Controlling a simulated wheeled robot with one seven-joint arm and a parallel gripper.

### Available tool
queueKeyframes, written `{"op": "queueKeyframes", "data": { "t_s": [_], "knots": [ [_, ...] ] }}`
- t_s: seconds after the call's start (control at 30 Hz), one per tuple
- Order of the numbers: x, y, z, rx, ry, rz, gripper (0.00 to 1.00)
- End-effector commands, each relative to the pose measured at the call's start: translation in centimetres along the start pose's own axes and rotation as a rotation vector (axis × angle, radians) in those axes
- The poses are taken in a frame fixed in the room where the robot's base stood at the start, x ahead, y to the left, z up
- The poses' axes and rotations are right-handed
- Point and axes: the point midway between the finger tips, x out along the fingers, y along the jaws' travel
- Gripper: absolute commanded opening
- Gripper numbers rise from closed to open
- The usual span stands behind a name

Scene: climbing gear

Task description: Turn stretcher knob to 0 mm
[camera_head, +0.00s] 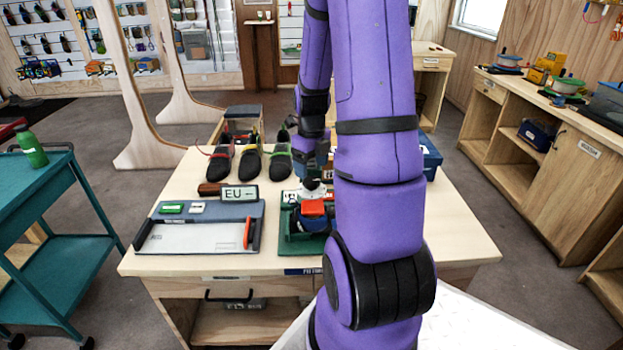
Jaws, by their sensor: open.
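The shoe stretcher appears to be the device on a green base (288,243) at the front middle of the wooden table. It has a red block (313,208) over a dark blue part. A small black and white piece at its top may be the knob, but it is too small to tell, and no scale mark is readable. My gripper (314,168) points down just behind and above the device, small and partly hidden by my purple arm. It is open, and I see nothing held in it. Whether it touches the device cannot be told.
Three dark climbing shoes (251,163) stand left of my gripper. An EU sign (239,194) and a grey-blue measuring board (192,235) lie at the table's left. A blue box (432,158) sits at the right. A teal cart (40,200) stands left. The table's front right is clear.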

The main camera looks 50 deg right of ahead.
Motion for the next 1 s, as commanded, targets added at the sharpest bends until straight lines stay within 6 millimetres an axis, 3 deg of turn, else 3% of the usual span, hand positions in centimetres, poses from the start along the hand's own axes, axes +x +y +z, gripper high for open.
{"op": "queueKeyframes", "data": {
  "t_s": [0.1, 0.3, 0.73, 0.93, 1.0],
  "knots": [
    [2.0, 0.0, -0.1, -0.001, 0.003, 0.003, 0.75],
    [4.0, 0.0, 0.0, -0.001, 0.001, 0.001, 0.75],
    [4.7, 0.0, 0.0, -0.002, -0.002, 0.000, 0.75],
    [4.7, 0.0, 0.0, -0.002, -0.002, 0.001, 0.29],
    [4.7, 0.0, 0.0, -0.002, -0.001, 0.001, 0.27]
  ]
}}
